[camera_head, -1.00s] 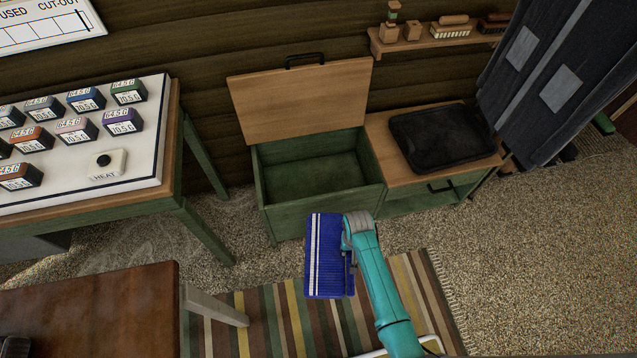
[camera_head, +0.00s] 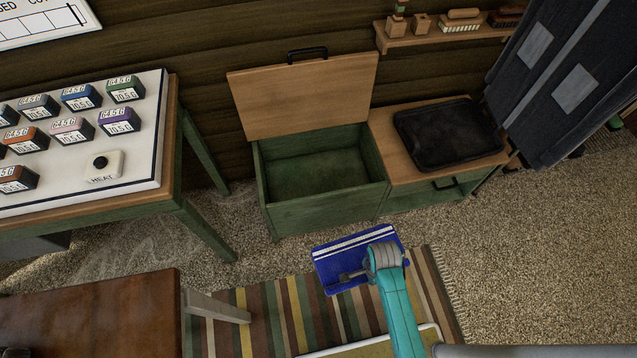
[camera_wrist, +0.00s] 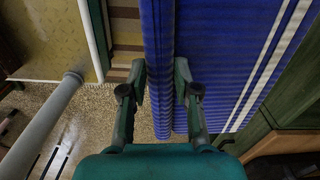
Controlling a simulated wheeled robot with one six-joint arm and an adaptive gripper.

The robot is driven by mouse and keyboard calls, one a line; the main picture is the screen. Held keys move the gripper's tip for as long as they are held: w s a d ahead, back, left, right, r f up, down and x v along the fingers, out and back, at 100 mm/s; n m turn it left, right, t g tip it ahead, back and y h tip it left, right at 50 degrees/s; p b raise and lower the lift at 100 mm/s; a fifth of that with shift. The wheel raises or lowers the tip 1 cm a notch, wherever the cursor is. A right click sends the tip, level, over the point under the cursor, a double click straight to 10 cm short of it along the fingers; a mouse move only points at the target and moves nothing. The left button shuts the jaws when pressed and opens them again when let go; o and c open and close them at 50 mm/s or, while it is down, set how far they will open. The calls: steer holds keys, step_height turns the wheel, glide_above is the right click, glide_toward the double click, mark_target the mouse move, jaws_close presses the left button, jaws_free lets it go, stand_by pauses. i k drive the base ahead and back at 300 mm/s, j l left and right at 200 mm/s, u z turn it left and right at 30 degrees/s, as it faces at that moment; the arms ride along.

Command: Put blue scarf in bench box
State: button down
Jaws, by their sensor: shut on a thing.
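The blue scarf (camera_head: 338,262), folded flat with white stripes near one edge, hangs in my gripper (camera_head: 362,272) in front of the bench box. In the wrist view my gripper (camera_wrist: 160,95) is shut on a folded edge of the scarf (camera_wrist: 222,65). The bench box (camera_head: 325,210) is green with a wooden lid (camera_head: 305,95) raised and leaning back against the wall. Its inside shows empty. The scarf is outside the box, nearer to me than its front wall.
A black tray (camera_head: 447,133) lies on the bench top right of the box. A table (camera_head: 150,205) with small labelled blocks stands left. A brown table (camera_head: 95,310) is at front left. A striped rug (camera_head: 270,312) lies below, and dark clothing (camera_head: 560,80) hangs at right.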

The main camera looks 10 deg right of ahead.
mark_target(329, 185)
steer(key=i, duration=1.4)
